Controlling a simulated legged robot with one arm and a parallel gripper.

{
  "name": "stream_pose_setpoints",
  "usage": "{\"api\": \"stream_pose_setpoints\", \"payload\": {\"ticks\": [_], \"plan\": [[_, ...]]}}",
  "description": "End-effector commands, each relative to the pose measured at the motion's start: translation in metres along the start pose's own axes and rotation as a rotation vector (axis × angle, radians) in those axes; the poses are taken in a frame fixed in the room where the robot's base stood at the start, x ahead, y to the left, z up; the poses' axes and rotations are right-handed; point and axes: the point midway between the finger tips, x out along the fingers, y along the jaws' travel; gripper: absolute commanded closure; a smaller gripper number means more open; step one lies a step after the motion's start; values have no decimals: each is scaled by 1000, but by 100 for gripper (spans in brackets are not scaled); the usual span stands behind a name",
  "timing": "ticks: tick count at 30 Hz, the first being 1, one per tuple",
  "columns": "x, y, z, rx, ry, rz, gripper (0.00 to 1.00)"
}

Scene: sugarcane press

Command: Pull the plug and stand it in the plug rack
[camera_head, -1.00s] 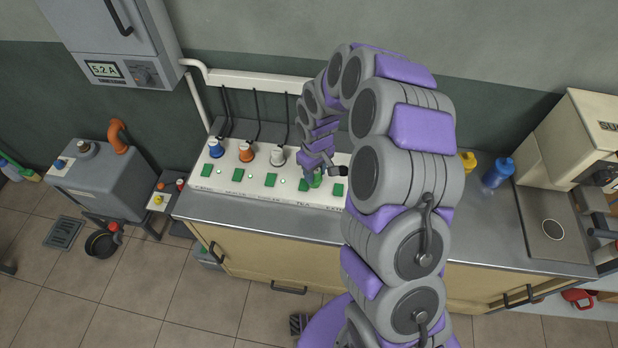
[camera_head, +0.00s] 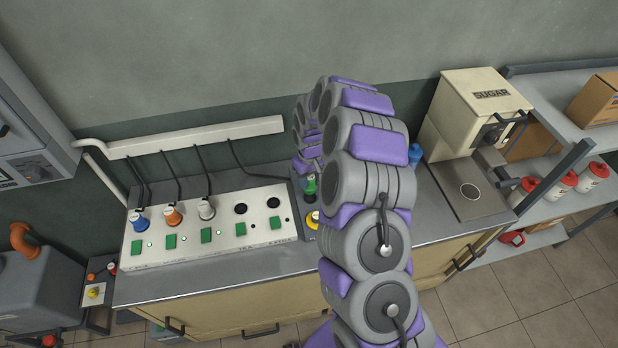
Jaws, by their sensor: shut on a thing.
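My gripper (camera_head: 310,177) is shut on a green plug (camera_head: 311,187), partly hidden by my arm. The plug looks upright over a dark grey rack (camera_head: 296,196), just right of the white socket panel (camera_head: 150,245). A dark round part shows right under the plug; I cannot tell whether the plug is seated or held above it. A yellow plug top (camera_head: 313,220) shows in the rack in front, half hidden by my arm. Blue (camera_head: 139,222), orange (camera_head: 173,216) and white (camera_head: 206,208) plugs stand in the panel. Two sockets (camera_head: 241,209) at its right are empty.
Black cords (camera_head: 245,162) hang from a white wall duct (camera_head: 200,137); one runs toward my gripper. Right of my arm are a blue item (camera_head: 415,155) and the sugar machine (camera_head: 483,105). The steel counter (camera_head: 225,265) in front of the panel is clear.

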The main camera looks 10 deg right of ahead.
Motion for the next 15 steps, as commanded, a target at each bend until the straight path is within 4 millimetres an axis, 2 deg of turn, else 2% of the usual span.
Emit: {"api": "stream_pose_setpoints", "payload": {"ticks": [9, 15], "plan": [[33, -1, 2, -2, -5, 0, 93], [46, 0, 1, -1, -2, 0, 93]]}}
